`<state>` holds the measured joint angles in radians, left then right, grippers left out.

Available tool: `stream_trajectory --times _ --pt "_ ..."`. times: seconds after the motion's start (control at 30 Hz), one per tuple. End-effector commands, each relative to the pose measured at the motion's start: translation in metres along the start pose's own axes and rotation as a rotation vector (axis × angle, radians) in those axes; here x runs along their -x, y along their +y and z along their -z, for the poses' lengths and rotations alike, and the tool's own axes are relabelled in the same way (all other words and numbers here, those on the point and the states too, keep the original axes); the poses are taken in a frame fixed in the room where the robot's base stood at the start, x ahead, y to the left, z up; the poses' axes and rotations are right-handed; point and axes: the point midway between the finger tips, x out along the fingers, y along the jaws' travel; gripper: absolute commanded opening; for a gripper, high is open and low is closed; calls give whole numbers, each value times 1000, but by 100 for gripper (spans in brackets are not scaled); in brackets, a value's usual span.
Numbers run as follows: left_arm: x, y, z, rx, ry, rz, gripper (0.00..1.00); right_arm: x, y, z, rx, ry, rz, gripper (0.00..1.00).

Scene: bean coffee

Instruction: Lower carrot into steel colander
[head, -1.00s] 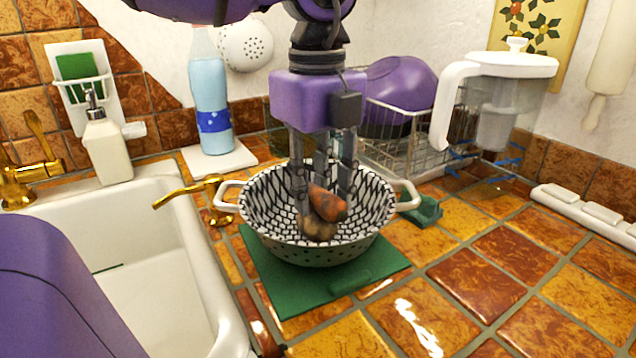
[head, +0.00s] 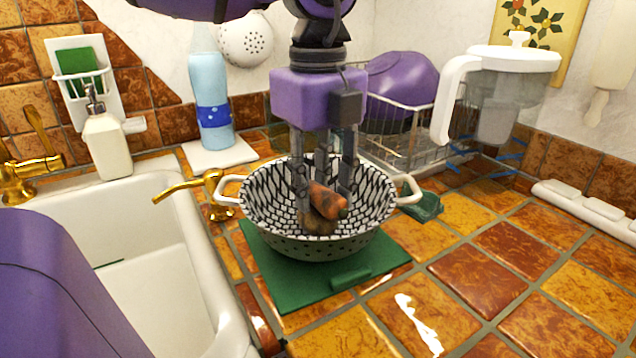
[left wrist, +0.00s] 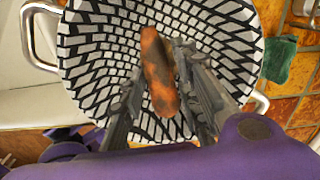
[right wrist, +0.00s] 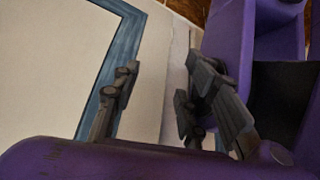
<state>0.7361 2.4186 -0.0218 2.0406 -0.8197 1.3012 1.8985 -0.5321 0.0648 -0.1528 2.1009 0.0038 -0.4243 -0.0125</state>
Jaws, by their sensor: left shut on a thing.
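The orange-brown carrot (head: 327,200) is inside the bowl of the steel colander (head: 318,246), tilted down to the right in the head view. My left gripper (head: 324,185) points down into the colander, shut on the carrot. The left wrist view shows the carrot (left wrist: 158,72) between the fingers, with the patterned colander wall (left wrist: 90,55) behind it. A brown lump (head: 318,225) shows just under the carrot; I cannot tell what it is. Whether the carrot touches the colander bottom is unclear. My right gripper (right wrist: 160,105) is open and empty, seen only in the right wrist view.
The colander stands on a green board (head: 320,292) on the tiled counter. A white sink (head: 165,265) with a gold tap (head: 185,187) is on the left. A dish rack (head: 410,150) and a white-lidded jug (head: 505,100) stand behind. The counter at front right is clear.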

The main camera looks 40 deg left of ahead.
Motion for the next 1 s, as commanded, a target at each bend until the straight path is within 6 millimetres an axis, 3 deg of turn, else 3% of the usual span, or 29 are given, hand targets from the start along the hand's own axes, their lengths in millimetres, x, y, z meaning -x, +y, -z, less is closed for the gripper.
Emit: stream_trajectory --times 0.03,0.07,0.2,0.63,1.0 --pt "0 0 0 0 0 0 2 0 0 0 0 0 0 40" --pt "0 0 0 0 0 0 32 0 0 0 0 0 0 40" --pt "0 0 0 0 0 0 51 0 0 0 0 1 0 40" --pt "8 -1 0 1 -1 2 52 0 0 0 -2 -1 0 40" --pt "82 -1 0 1 -2 4 52 0 0 0 0 0 0 40"
